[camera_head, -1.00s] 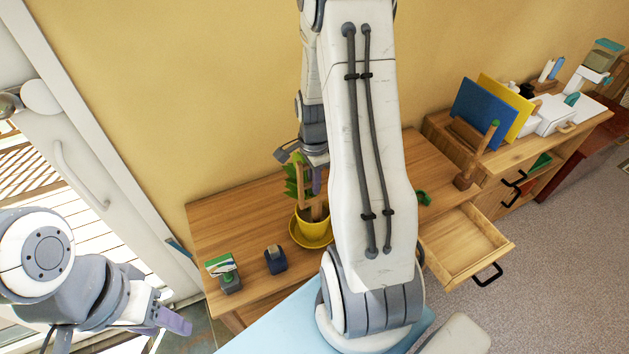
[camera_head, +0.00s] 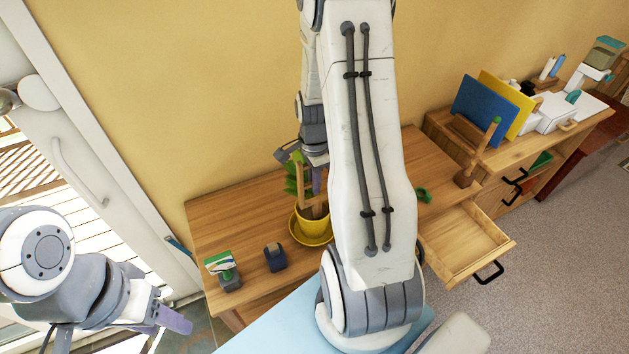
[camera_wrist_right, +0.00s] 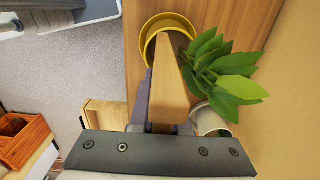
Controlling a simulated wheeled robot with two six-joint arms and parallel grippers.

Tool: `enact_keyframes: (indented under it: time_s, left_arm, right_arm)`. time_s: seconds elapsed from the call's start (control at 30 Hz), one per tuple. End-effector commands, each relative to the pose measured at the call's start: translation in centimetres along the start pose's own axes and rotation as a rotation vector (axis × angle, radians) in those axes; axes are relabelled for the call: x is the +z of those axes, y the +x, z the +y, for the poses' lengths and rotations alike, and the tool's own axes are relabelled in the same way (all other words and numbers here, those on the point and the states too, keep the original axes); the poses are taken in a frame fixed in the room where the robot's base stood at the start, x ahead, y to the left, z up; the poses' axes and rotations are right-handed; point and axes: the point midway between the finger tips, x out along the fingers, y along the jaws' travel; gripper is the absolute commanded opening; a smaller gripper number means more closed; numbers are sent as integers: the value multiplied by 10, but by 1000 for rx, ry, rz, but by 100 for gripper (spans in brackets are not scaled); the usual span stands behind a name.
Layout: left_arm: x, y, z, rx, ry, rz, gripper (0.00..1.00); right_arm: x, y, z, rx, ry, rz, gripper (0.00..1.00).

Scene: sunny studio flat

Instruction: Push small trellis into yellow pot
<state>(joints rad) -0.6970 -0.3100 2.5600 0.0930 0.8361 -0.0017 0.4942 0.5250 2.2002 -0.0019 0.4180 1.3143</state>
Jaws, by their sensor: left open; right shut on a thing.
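My right gripper (camera_head: 316,172) is shut on the trellis from above. In the right wrist view the trellis (camera_wrist_right: 172,85) runs from between the fingers to the pot (camera_wrist_right: 147,36), beside the leaves (camera_wrist_right: 222,75). My left gripper (camera_head: 172,320) is open and empty, low at the left, away from the desk.
My right arm hides part of the desk. A tape dispenser (camera_head: 275,257) and a card holder (camera_head: 228,279) stand left of the pot. An open drawer (camera_head: 463,252) juts out at right. A wooden rack with blue and yellow folders (camera_head: 484,110) stands further right.

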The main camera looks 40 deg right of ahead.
Motion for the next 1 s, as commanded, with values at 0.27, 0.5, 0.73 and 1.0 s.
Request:
enact_keyframes:
  time_s: [0.27,0.5,0.73,1.0]
  left_arm:
    - [0,0,0,0,0,0,50]
    - [0,1,0,0,0,0,50]
    - [0,4,0,0,0,0,50]
    - [0,5,0,0,0,0,50]
  right_arm:
    - [0,1,0,0,0,0,0]
    - [0,1,0,0,0,0,0]
    - [0,6,0,0,0,0,0]
    - [0,9,0,-1,0,0,0]
